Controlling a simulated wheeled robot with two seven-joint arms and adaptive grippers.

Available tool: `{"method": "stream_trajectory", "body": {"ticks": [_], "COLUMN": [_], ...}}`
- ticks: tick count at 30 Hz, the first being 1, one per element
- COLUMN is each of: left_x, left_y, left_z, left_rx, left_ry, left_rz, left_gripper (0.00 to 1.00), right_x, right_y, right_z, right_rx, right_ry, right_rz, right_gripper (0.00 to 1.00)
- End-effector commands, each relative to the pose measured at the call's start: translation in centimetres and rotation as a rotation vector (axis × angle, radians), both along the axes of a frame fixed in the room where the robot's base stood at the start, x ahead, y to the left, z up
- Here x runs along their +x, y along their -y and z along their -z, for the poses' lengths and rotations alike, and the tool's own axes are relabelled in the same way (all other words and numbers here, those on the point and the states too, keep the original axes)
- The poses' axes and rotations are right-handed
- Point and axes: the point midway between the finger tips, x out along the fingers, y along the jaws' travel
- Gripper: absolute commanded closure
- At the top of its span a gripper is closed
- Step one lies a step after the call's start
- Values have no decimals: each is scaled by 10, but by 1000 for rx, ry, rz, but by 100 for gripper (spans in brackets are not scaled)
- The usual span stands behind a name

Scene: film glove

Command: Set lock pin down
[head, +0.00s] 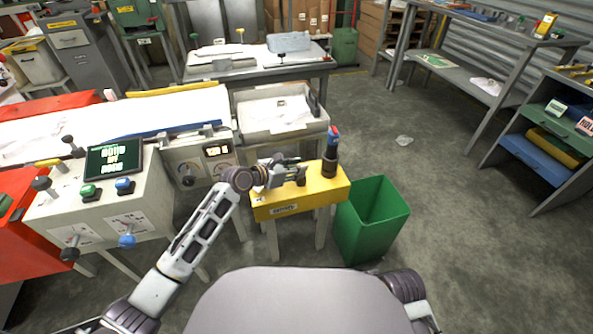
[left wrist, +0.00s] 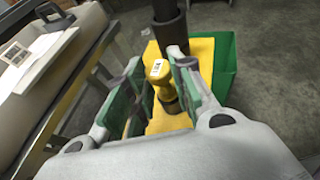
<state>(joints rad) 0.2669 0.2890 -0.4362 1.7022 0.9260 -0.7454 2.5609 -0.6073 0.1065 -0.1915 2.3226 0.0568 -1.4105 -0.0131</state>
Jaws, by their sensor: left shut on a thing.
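The lock pin (left wrist: 158,72) is yellow with a white label on its head. In the left wrist view it stands between the green-padded fingers of my left gripper (left wrist: 156,62), which is shut on it. A dark collar shows around its lower end, over the yellow stand (left wrist: 201,50). In the head view my left gripper (head: 300,174) is at the top of the yellow stand (head: 300,203). The pin is mostly hidden there by the fingers. I cannot tell whether its lower end touches the stand. My right gripper is out of view.
A dark upright post (head: 330,160) with a red and blue top stands on the stand, just right of the gripper. A green bin (head: 372,222) is right of the stand. A control panel (head: 100,205) and a grey tray (head: 282,125) are nearby.

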Motion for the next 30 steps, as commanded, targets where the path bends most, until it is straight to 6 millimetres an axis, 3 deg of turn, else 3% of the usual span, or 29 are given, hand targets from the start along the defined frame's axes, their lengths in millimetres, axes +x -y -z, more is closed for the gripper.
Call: {"method": "stream_trajectory", "body": {"ticks": [14, 15, 19, 30], "left_x": [0, 0, 0, 0], "left_y": [0, 0, 0, 0], "left_z": [2, 2, 3, 3], "left_rx": [-1, 0, 0, 0], "left_ry": [1, 1, 1, 1], "left_rz": [0, 0, 0, 0], "left_gripper": [92, 72, 56, 55], "right_x": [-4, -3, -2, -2], "right_y": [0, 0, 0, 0], "right_z": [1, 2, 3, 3], "right_rx": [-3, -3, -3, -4], "right_ry": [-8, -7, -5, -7], "right_rz": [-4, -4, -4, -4], "right_gripper": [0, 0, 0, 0]}}
